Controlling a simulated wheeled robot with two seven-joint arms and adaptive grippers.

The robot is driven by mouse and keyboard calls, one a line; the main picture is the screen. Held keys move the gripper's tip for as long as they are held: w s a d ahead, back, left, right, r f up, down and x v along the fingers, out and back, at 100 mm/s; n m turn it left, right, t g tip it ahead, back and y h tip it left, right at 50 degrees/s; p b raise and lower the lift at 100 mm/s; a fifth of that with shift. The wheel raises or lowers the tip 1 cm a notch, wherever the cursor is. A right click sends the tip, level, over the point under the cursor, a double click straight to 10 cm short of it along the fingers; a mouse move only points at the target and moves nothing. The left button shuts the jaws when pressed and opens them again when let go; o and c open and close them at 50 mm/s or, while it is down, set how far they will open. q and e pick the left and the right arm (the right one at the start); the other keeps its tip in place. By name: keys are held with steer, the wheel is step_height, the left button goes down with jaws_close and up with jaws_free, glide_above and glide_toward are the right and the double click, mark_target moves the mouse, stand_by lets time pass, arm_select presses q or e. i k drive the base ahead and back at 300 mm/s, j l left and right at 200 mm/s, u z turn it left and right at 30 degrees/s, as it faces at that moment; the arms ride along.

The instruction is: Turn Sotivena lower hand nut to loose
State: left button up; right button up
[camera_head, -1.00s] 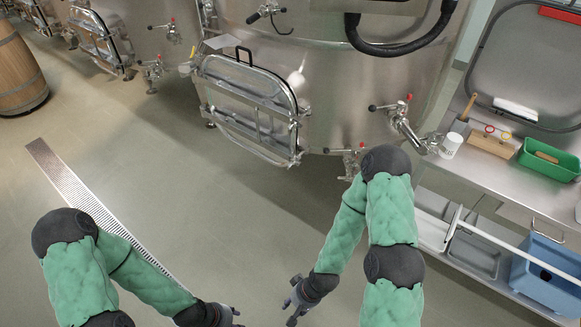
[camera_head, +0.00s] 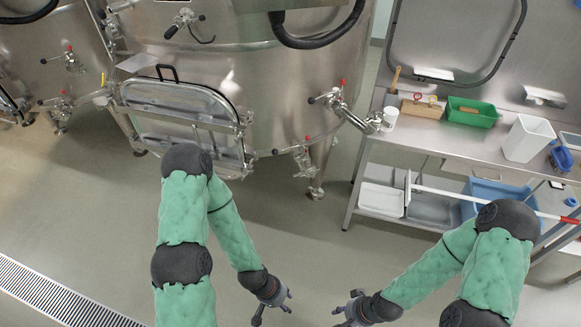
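A big steel vat (camera_head: 262,85) stands ahead, with a rectangular steel hatch door (camera_head: 190,98) low on its front. The door looks shut, with a black handle on top and a clamp frame across it. Its hand nuts are too small to tell apart, and no name label is readable. My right gripper (camera_head: 345,310) looks open and empty, near the bottom middle, far from the door.
Red-handled valves (camera_head: 342,84) stick out of the vat right of the door, with a lower one (camera_head: 303,147). A steel bench (camera_head: 450,140) with a green bin (camera_head: 472,113) stands right. A floor drain (camera_head: 50,295) runs lower left. Floor before the vat is clear.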

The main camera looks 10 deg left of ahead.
mark_target(244, 174)
steer(key=j+z, duration=0.2)
steer(key=j, duration=0.25)
steer(key=j+z, duration=0.25)
steer(key=j, duration=0.25)
steer(key=j+z, duration=0.2)
steer(key=j, duration=0.25)
steer(key=k+j+z, duration=0.2)
steer(key=j, duration=0.25)
steer(key=j+z, duration=0.25)
steer(key=j, duration=0.2)
steer(key=k+j+z, duration=0.2)
steer(key=j, duration=0.2)
steer(key=k+j, duration=0.15)
steer(key=j, duration=0.25)
steer(key=k+j, duration=0.15)
steer(key=j, duration=0.2)
steer(key=k+j, duration=0.15)
steer(key=j, duration=0.25)
steer(key=k+j, duration=0.2)
steer(key=j, duration=0.15)
